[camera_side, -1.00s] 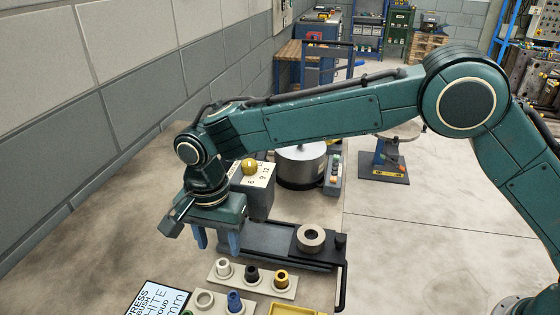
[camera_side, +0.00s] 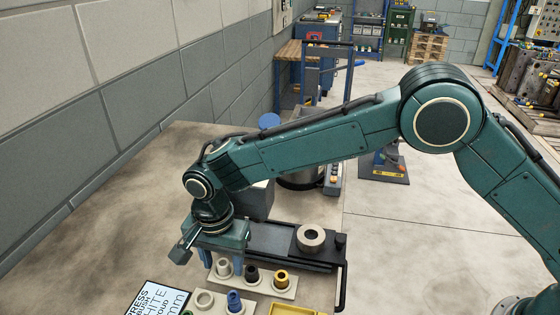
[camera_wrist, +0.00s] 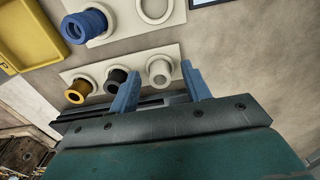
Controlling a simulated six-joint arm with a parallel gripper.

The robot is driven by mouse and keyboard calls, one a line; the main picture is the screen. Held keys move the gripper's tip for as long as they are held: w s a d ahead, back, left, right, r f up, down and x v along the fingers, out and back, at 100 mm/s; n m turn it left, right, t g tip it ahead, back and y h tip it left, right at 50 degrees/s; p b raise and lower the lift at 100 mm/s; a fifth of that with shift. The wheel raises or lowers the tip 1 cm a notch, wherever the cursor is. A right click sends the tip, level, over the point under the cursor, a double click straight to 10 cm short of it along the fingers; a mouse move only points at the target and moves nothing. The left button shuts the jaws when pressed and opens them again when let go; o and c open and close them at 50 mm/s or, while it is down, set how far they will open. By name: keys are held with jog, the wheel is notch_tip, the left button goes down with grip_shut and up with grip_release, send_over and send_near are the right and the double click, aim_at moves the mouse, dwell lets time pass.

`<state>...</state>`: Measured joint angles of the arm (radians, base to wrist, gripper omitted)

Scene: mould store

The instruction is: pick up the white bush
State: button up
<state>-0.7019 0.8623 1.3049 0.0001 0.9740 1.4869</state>
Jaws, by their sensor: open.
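The white bush (camera_side: 223,268) stands upright in the left place of a pale holder (camera_side: 262,288), beside a black bush (camera_side: 251,274) and a yellow bush (camera_side: 281,279). I cannot tell the exact height gap.
A second pale holder carries a blue bush (camera_side: 234,300) and an empty ring (camera_side: 205,300). A yellow tray (camera_side: 296,309) lies at the front, and a display panel (camera_side: 158,300) at front left. A black fixture with a metal ring (camera_side: 311,238) stands behind the row.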

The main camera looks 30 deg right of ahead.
aim_at(223, 263)
dwell(0.4)
grip_shut()
jog(key=shift+r, duration=0.1)
notch_tip(223, 263, up, 20)
dwell(0.8)
dwell(0.6)
jog(key=shift+r, duration=1.45)
jog(key=shift+r, duration=0.15)
